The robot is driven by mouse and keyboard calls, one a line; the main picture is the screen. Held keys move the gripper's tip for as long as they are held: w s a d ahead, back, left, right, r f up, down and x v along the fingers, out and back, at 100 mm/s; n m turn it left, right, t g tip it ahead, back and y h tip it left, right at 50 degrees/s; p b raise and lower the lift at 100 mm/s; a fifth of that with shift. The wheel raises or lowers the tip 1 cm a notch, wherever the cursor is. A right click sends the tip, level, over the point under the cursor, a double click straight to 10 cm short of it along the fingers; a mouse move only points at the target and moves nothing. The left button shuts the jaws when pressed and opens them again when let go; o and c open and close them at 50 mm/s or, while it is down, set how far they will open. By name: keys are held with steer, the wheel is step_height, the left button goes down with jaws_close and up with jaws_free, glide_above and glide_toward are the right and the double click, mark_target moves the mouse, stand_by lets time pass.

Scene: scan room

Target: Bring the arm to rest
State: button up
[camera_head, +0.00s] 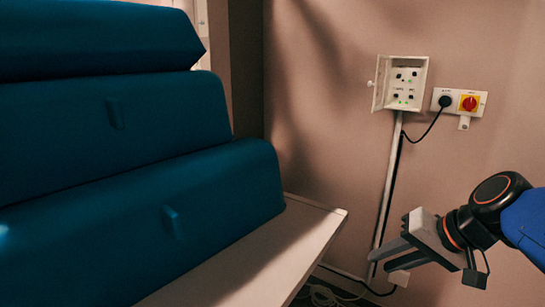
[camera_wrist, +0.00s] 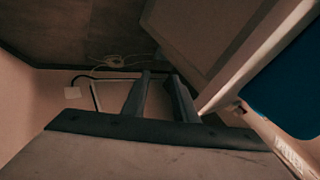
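My gripper (camera_head: 380,261) is at the lower right of the head view, in front of the wall and to the right of the bench. Its two grey fingers point left and slightly down. In the wrist view my gripper (camera_wrist: 160,78) shows its fingers apart with nothing between them. The blue and black arm behind it runs out of the right edge of the head view. Nothing is held.
An open switch box (camera_head: 403,84) and a socket panel with a red switch (camera_head: 468,103) are on the wall. Cables (camera_head: 330,296) lie on the floor.

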steer(key=s+d+f+n+g+h, duration=0.1)
steer(key=s+d+f+n+h, duration=0.3)
steer(key=s+f, duration=0.3)
steer(key=shift+s+d+f+h, duration=0.15)
steer(key=shift+s+f+h, duration=0.15)
steer(key=shift+s+h, duration=0.3)
steer(key=shift+s, duration=0.1)
